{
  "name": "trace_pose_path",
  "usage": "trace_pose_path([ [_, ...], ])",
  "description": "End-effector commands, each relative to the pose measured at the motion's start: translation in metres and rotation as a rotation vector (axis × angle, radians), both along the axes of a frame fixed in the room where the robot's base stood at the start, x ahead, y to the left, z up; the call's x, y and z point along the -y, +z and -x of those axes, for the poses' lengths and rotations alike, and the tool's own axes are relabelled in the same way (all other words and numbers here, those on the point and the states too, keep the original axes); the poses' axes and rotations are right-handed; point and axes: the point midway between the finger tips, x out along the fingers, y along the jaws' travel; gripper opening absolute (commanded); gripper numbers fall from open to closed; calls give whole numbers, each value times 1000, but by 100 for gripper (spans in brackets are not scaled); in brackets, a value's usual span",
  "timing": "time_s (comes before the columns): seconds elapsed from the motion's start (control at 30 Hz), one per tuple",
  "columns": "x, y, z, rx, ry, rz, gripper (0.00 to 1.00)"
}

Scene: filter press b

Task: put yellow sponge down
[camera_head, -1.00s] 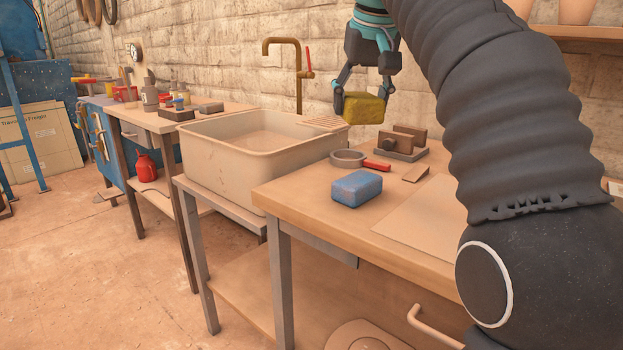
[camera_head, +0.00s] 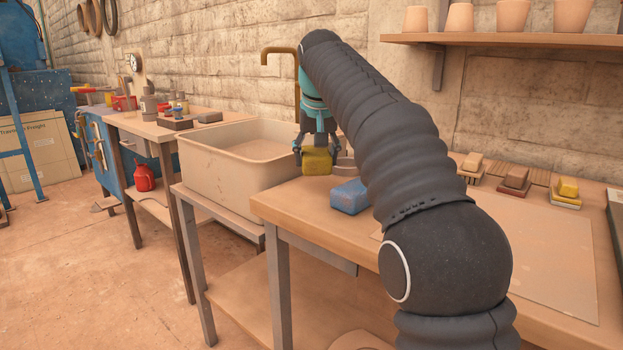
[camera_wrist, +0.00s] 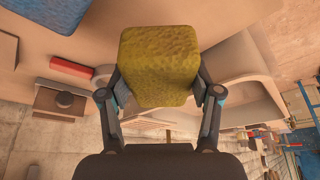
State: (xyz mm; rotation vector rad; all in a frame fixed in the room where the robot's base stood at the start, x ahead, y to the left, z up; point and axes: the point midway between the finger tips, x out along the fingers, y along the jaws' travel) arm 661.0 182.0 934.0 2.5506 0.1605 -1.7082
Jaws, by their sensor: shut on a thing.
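The yellow sponge (camera_head: 317,161) is held between the fingers of my gripper (camera_head: 316,150). In the head view it shows just left of the blue sponge (camera_head: 350,196), near the table's back left corner by the sink. I cannot tell for sure whether its underside touches the table (camera_head: 285,205). In the wrist view the yellow sponge (camera_wrist: 158,65) fills the space between both fingers, and the gripper (camera_wrist: 160,92) is shut on it. The blue sponge lies on the table and shows at the top left of the wrist view (camera_wrist: 45,12).
The sink basin (camera_head: 225,170) is left of the table. A grey ring (camera_head: 345,166) is partly hidden behind my gripper. Several brushes or blocks (camera_head: 515,180) stand at the table's back right. A flat board (camera_head: 530,240) covers much of the table's right side.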

Motion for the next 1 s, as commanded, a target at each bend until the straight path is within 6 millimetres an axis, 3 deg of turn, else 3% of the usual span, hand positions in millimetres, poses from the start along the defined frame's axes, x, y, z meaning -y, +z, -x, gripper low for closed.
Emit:
trace_pose_path([
  [0.17, -11, -8, -2, 0, 0, 0, 36],
  [0.43, -11, -43, -1, -1, 0, 0, 36],
  [0.9, -11, -50, -1, 0, 0, 0, 36],
  [0.93, -11, -50, -1, 0, -1, 0, 66],
  [1.0, -11, -49, -1, 0, -1, 0, 83],
])
